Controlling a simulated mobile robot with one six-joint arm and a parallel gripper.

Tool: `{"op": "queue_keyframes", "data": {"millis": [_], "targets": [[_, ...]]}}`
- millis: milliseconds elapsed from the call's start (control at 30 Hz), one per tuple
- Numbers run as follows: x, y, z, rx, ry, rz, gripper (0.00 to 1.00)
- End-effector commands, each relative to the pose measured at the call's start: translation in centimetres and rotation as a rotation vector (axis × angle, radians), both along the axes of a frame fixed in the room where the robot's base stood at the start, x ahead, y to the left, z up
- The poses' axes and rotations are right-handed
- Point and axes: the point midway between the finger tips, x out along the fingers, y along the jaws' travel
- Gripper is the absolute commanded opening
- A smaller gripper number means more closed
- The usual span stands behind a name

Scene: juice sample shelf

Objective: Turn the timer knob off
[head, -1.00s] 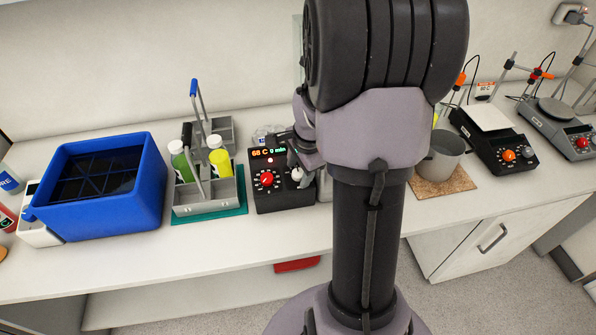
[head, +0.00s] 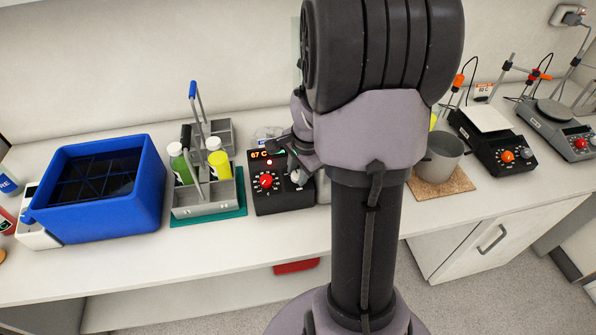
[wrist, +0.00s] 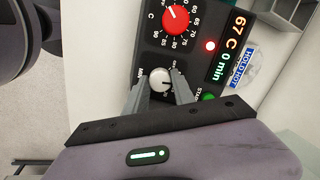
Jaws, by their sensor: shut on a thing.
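The timer knob (wrist: 160,82) is a small white knob on the black heater unit (wrist: 142,45). In the wrist view it sits between my gripper's (wrist: 160,88) two grey fingers, which are shut on it. The display (wrist: 230,45) reads 67 C and 0 min, with a red light lit beside it. A larger red temperature knob (wrist: 176,18) is next to the timer knob. In the head view the heater unit (head: 272,200) stands on the bench, with its red knob (head: 266,181) clear and my gripper (head: 297,175) at its right side; my arm partly hides that area.
A grey bottle carrier (head: 208,205) on a green mat stands just left of the unit. A blue tub (head: 100,215) is farther left. A grey pot (head: 442,158) on a cork mat is to the right, beyond my arm. The front bench strip is clear.

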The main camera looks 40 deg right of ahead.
Motion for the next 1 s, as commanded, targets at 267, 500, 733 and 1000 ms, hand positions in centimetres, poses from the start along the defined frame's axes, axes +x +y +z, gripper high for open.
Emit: {"op": "queue_keyframes", "data": {"millis": [267,500,733,1000], "targets": [[0.04,-0.01,0.02,-0.055,0.033,0.236,0.00],[0.05,-0.01,0.05,-0.104,0.063,0.455,0.00],[0.08,0.00,0.09,-0.148,0.090,0.642,0.00],[0.10,0.01,0.10,-0.184,0.111,0.799,0.00]]}}
